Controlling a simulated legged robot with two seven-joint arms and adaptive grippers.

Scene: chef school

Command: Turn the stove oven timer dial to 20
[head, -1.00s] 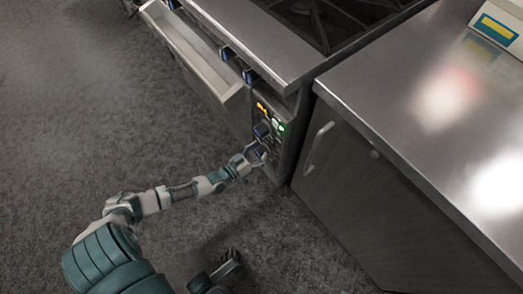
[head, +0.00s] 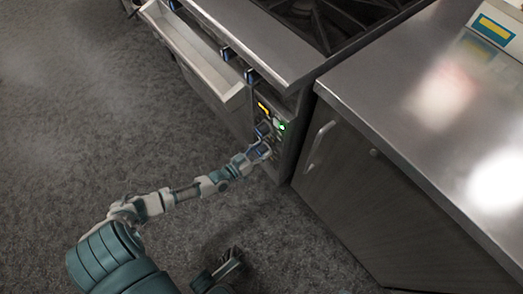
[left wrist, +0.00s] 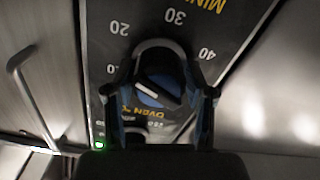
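The oven timer dial (left wrist: 160,88) is a dark round knob with a white pointer mark, on a dark panel seen upside down in the left wrist view. The numbers 20, 30 and 40 are printed around it. The pointer mark slants toward the upper left, on the side of the lowest number. My left gripper (left wrist: 163,92) has its fingers apart on either side of the dial; I cannot tell if they touch it. In the head view my left gripper (head: 262,148) is at the lower stove panel and hides the dial. A dark part (head: 231,261) at the bottom may be my right gripper.
The stove (head: 262,42) has several blue-dark knobs and an open drawer (head: 195,50) to the left of the panel. A cabinet with a metal top (head: 420,100) stands close on the right.

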